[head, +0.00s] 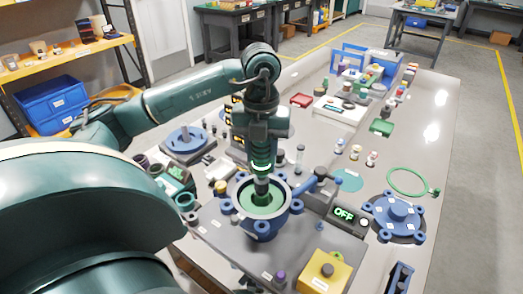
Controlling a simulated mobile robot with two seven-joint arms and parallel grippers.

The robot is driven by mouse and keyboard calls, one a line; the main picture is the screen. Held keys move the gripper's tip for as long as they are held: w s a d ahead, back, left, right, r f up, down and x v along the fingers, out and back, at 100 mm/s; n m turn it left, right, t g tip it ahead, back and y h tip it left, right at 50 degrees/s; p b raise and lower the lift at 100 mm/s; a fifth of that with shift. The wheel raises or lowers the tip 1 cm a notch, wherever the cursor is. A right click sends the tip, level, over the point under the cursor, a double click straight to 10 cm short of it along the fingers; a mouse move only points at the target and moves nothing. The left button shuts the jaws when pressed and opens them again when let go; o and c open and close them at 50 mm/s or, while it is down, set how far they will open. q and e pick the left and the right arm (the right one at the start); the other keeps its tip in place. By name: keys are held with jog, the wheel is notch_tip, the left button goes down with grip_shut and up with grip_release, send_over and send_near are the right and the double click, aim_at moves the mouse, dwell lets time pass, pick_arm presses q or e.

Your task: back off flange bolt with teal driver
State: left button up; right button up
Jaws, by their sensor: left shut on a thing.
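My left gripper (262,184) points straight down over the blue flanged vessel (266,228) at the front middle. It is shut on a short dark thing at its tips, mostly hidden by the gripper, so I cannot tell whether this is the teal driver. The vessel is open at the top with a green inside, and has round lugs around its rim. I cannot make out a single flange bolt there. A loose blue flanged cover (397,216) lies to the right. My right gripper is not in view.
A display reading OFF (345,215) and a yellow block (325,271) with a dark knob stand close to the vessel. A green ring (407,182) lies at the right. A blue round fixture (185,140) and several small parts stand at the left.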

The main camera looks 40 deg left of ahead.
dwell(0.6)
pick_arm(q)
jog(key=shift+r+p, duration=0.95)
jog(key=shift+r, duration=0.15)
jog(key=shift+r+p, duration=1.15)
jog(key=shift+r, duration=0.35)
